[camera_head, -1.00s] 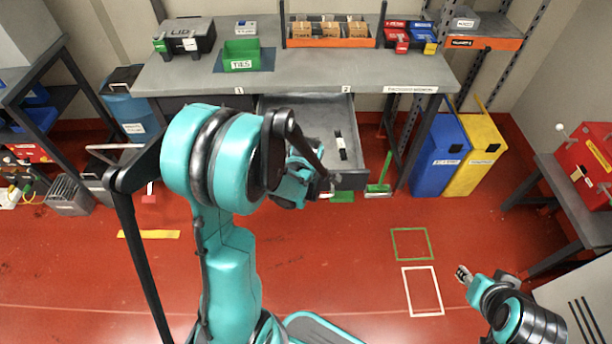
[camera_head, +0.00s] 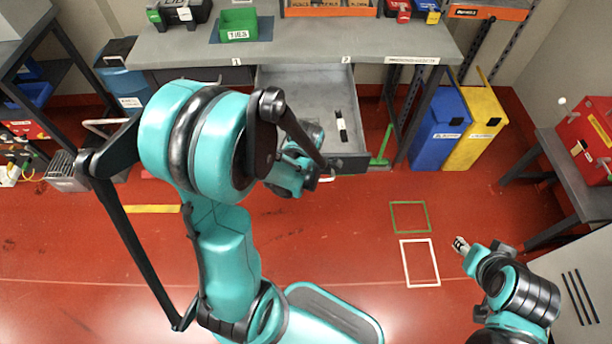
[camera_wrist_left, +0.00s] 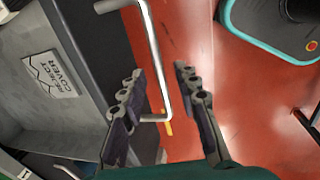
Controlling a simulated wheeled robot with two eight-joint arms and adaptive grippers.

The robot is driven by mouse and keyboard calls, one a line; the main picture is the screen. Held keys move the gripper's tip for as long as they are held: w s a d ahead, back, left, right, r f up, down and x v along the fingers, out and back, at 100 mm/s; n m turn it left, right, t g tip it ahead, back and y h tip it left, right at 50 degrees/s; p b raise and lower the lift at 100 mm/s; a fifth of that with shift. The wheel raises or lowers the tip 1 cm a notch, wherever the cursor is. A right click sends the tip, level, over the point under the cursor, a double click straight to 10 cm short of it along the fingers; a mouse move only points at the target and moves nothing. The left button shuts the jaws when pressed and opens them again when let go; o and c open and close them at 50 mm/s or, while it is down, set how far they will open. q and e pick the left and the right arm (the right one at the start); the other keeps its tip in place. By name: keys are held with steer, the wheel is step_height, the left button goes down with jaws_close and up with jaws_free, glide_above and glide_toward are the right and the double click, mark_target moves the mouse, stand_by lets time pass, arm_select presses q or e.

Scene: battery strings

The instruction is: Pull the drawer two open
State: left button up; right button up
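Drawer two (camera_head: 300,88), under the "2" label (camera_head: 346,59), is pulled well out of the bench. A dark strip with white labels (camera_head: 341,127) lies in it. In the left wrist view, the drawer's grey front (camera_wrist_left: 85,45) carries a pale bar handle (camera_wrist_left: 153,45). My left gripper (camera_wrist_left: 158,75) is at this handle, its two fingers apart with the bar between them; contact is unclear. In the head view, my left gripper (camera_head: 326,170) is at the drawer front, partly hidden by my arm. My right gripper (camera_head: 461,244) is low at the right, away from the drawer.
Drawer one, under the "1" label (camera_head: 237,61), looks shut. A green tool (camera_head: 381,150) stands by the drawer's right corner. Blue (camera_head: 440,140) and yellow (camera_head: 482,130) bins stand further right. Red floor (camera_head: 350,240) in front is clear, with green and white outlines.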

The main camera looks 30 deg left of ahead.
arm_select(q)
steer(key=shift+r, duration=0.1)
step_height(320, 180, up, 12)
steer(key=s+d, duration=0.1)
steer(key=s, duration=0.1)
steer(key=shift+f, duration=0.2)
steer(key=shift+d, duration=0.1)
stand_by(0.5)
steer(key=s+d+r+m+t, duration=0.2)
steer(key=d+m, duration=0.1)
steer(key=m, duration=0.9)
steer(key=s+d+r+m+t+h, duration=0.1)
steer(key=s+d+r+m+t, duration=0.1)
steer(key=m, duration=1)
steer(key=shift+s+d+r+t, duration=0.45)
steer(key=shift+d+t, duration=0.25)
steer(key=shift+d, duration=0.45)
